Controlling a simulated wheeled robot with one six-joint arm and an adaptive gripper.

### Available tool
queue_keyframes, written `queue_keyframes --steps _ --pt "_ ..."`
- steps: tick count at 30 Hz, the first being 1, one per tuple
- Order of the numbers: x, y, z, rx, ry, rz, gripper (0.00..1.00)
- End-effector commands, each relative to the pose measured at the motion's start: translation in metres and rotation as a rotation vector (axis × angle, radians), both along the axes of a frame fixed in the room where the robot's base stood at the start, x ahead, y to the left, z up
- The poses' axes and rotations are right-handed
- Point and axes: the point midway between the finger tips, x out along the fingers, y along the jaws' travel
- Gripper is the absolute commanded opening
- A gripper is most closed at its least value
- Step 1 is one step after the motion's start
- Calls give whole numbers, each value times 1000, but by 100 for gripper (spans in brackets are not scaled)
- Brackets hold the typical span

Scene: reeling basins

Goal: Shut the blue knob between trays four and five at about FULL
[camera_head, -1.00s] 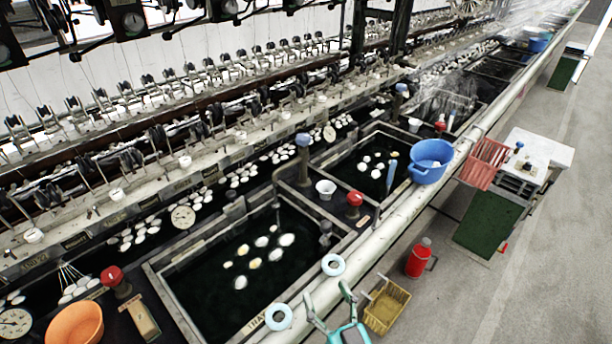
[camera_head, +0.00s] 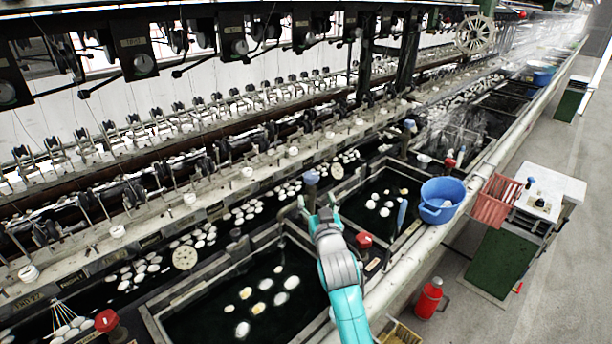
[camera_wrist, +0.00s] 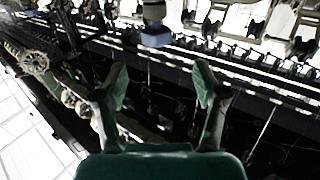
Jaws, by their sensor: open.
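A blue knob (camera_head: 311,177) stands on its post at the far corner of the nearest tray (camera_head: 165,300), between it and the tray behind (camera_head: 350,185). Tray numbers are not readable. My gripper (camera_head: 320,204) is just in front of this knob, fingers towards it, and partly hides its post. In the wrist view a blue knob (camera_wrist: 155,38) on a pale post shows beyond the open fingertips (camera_wrist: 162,75); nothing is between them. The knob's pointer and scale marks are too small to read. A second blue knob (camera_head: 409,124) stands farther along.
Red knobs stand at the tray edges, one (camera_head: 364,240) right beside my forearm. A blue basin (camera_head: 442,198) sits on the rail to the right. A spoked wheel (camera_wrist: 33,62) shows in the wrist view.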

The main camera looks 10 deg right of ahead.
Motion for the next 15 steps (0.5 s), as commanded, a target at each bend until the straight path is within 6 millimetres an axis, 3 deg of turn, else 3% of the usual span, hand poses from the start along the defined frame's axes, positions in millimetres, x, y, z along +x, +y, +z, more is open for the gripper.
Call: queue_keyframes --steps 8,15 --pt "22 -7 0 -2 11 -12 71" --pt "64 -10 0 -2 11 -12 71"
